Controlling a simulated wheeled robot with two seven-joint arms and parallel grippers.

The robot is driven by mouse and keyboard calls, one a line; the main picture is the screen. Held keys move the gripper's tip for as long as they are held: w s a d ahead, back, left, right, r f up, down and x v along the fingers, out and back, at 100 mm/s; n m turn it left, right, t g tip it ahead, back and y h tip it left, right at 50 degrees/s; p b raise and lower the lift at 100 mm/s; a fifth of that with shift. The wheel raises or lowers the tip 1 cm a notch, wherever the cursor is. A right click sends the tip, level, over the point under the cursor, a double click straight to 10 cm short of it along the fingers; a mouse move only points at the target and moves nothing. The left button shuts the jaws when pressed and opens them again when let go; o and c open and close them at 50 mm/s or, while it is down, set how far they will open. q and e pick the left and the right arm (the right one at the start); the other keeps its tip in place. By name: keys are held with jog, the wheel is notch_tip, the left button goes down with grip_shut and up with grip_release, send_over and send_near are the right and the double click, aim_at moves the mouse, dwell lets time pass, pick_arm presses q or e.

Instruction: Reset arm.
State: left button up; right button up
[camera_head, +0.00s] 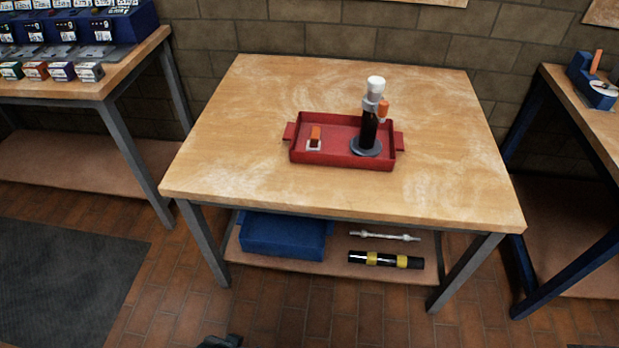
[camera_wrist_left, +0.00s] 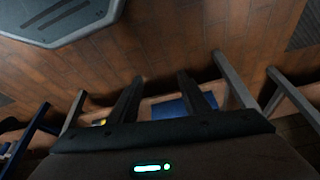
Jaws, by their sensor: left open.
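My left gripper (camera_wrist_left: 158,88) shows in the left wrist view as two dark fingers spread apart, with nothing between them. It hangs over the brick floor in front of a table, away from the objects on it. In the head view only a small dark part, likely of my left arm or gripper, shows at the bottom edge. My right gripper cannot be made out in either view. A red tray (camera_head: 340,159) sits on the middle wooden table (camera_head: 240,100). It holds a dark upright mast with a white top (camera_head: 376,84) on a grey round flange (camera_head: 367,148), and a small orange-and-white piece (camera_head: 314,138).
Under the table, a shelf carries a blue box (camera_head: 284,236), a black-and-yellow cylinder (camera_head: 386,260) and a thin metal rod (camera_head: 384,236). A table with small boxes (camera_head: 62,71) stands left, another with a blue device (camera_head: 594,82) right. Floor in front is clear.

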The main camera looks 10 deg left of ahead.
pick_arm(q)
jog(key=s+d+f+t+p, duration=0.1)
jog(key=s+f, duration=0.2)
jog(key=f, duration=1.3)
jog(key=shift+d+h, duration=0.2)
jog(key=shift+h, duration=0.1)
pick_arm(e)
jog(key=s+a+f+t, duration=0.1)
jog(key=s+f, duration=0.2)
jog(key=f, duration=1.3)
jog(key=shift+a+y, duration=0.2)
jog(key=shift+y, duration=0.1)
jog(key=shift+s, duration=0.1)
